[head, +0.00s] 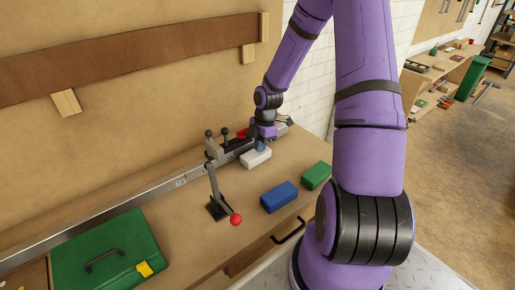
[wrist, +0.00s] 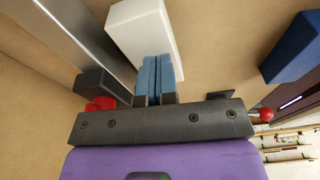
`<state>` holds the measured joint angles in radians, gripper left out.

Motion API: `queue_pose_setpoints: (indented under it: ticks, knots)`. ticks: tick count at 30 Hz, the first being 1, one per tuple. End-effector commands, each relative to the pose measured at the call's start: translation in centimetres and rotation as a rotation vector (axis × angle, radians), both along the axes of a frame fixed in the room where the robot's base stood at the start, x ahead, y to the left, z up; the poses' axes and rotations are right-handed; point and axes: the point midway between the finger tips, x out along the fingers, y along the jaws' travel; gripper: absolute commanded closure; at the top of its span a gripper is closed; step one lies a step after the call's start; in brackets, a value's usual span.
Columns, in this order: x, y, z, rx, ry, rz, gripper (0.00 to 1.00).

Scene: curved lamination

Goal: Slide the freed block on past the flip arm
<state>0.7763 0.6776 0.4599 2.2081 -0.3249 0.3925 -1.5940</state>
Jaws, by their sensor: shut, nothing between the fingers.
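A white block (head: 256,158) lies on the bench just in front of the metal rail, and it also shows in the wrist view (wrist: 143,32). My gripper (head: 262,146) is behind and above it in the head view. Its blue fingers (wrist: 158,72) are shut together and empty, with their tips close to the white block's edge; I cannot tell whether they touch. The flip arm (head: 213,182) appears as a grey bar at the rail's stop, reaching down to a dark foot with a red knob (head: 236,219), left of the white block.
A blue block (head: 280,197) and a green block (head: 316,176) lie toward the front edge. A green case (head: 105,262) sits at the lower left. The rail (head: 150,196) runs along the back. Bench between the flip arm and white block is clear.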

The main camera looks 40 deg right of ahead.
Motion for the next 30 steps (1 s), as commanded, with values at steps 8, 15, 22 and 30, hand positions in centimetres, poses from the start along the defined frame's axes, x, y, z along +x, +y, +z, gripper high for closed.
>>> queue_pose_setpoints:
  ticks: [8,15,22,30]
  knots:
    - [-0.4,-5.4,0.0,0.0,-0.001,-0.006,1.0]
    - [-0.5,-8.7,0.0,0.0,-0.002,-0.002,1.0]
    - [-0.6,-9.7,0.0,-0.001,-0.002,0.001,1.0]
    - [-0.5,-9.4,0.7,-0.012,0.002,-0.011,1.0]
